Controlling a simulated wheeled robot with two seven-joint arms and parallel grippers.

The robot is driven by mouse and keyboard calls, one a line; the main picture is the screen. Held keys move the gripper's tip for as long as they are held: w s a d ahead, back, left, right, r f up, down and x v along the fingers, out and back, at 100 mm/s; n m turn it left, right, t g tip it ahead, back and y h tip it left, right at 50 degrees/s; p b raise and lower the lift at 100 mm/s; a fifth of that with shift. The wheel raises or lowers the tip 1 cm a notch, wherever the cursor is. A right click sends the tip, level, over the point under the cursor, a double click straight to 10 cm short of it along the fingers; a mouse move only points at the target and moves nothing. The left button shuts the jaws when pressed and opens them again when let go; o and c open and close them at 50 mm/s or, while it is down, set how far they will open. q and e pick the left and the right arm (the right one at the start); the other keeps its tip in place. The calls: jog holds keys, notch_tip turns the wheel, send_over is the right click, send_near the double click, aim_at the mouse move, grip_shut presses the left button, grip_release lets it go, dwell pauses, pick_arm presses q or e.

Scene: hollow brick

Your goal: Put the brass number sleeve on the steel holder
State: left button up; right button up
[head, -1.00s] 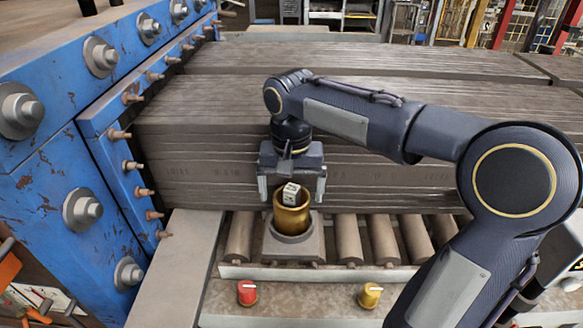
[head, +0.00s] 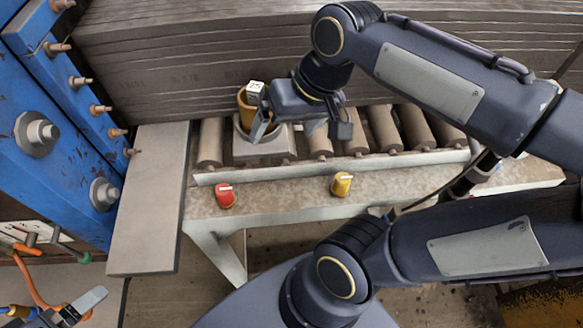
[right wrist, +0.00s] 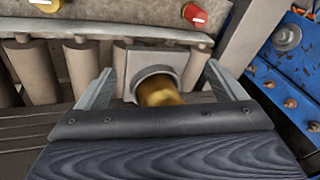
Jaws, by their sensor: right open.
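The brass number sleeve (head: 244,110) is a small brass cup with a white numbered block (head: 256,87) in its top. It stands upright in or on the round collar of the grey steel holder (head: 254,150). My right gripper (head: 296,130) is open beside it, its left finger overlapping the sleeve in the head view. In the right wrist view the sleeve (right wrist: 160,93) and the holder's ring (right wrist: 147,76) show between the spread fingers, which do not touch the sleeve. A dark part with a silver finger-like plate at the lower left edge may be my left gripper (head: 72,306).
Rollers (head: 385,130) run right of the holder. Stacked grey boards (head: 190,65) stand behind. The front rail carries a red knob (head: 225,195) and a yellow knob (head: 341,184). A blue machine frame (head: 40,150) with bolts stands left.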

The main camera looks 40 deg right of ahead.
jog(key=s+a+f+n+t+y, duration=0.1)
jog(key=s+a+f+t, duration=0.1)
jog(key=s+f, duration=0.3)
jog(key=shift+a+f, duration=0.5)
jog(key=shift+f, duration=0.2)
jog(key=shift+s+f+b, duration=0.1)
jog(key=shift+f+b, duration=0.2)
